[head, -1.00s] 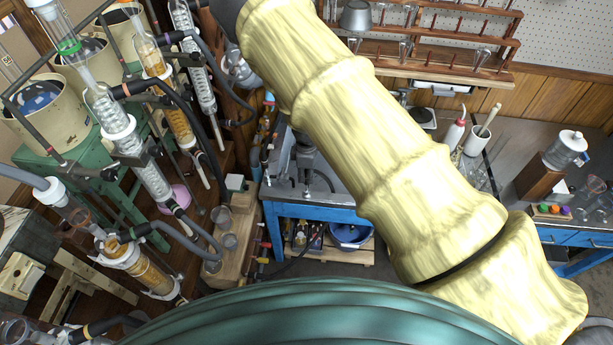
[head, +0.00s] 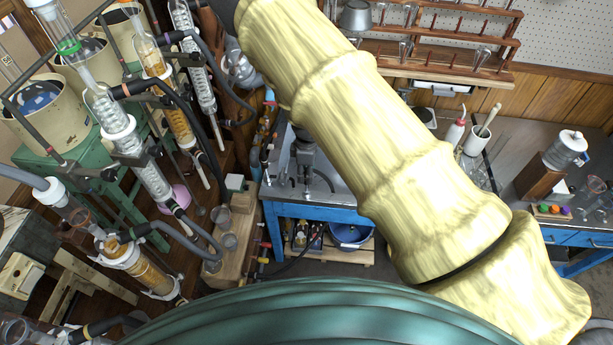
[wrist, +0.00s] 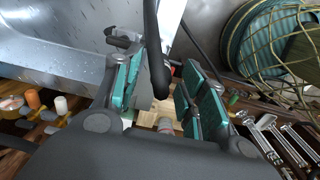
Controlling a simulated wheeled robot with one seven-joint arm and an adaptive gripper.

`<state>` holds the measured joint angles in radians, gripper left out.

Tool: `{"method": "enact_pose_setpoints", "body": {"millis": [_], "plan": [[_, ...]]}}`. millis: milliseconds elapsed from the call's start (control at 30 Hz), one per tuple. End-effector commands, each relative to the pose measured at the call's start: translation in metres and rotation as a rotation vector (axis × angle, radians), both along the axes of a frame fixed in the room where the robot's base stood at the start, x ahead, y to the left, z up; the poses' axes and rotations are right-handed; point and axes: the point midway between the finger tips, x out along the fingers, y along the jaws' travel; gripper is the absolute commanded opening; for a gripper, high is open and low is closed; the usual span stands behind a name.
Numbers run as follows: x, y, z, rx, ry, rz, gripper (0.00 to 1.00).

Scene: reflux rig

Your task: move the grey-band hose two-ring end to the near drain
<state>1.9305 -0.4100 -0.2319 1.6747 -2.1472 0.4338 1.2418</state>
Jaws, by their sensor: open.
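My gripper (wrist: 162,78) is open in the wrist view, its teal-padded fingers on either side of a dark hose (wrist: 152,45). The hose comes in from the top and its thicker, rounded part lies between the pads, apparently not clamped. I cannot make out a grey band or rings on it. In the head view several dark hoses, such as the lower looped one (head: 202,242), run from the glass condensers on the left; I cannot tell which has the grey band. My yellow arm covers the middle. I cannot pick out the near drain with certainty.
A metal basin (wrist: 55,45) is at the wrist view's upper left. Coloured pegs (wrist: 35,100) are at left, a netted green container (wrist: 265,45) and wrenches (wrist: 290,140) at right. The head view shows a blue bench (head: 330,212) and a wooden block with glass cups (head: 240,230).

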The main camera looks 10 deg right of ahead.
Motion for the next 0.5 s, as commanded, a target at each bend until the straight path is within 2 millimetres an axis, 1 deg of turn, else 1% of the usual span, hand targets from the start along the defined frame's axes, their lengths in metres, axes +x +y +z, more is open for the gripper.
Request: {"method": "enact_pose_setpoints", "body": {"millis": [33, 200, 500], "plan": [[0.000, 0.000, 0.008, 0.000, -0.001, 0.000, 0.42], [0.000, 0.000, 0.035, 0.001, -0.001, -0.001, 0.42], [0.000, 0.000, 0.079, 0.000, 0.000, 0.000, 0.42]]}}
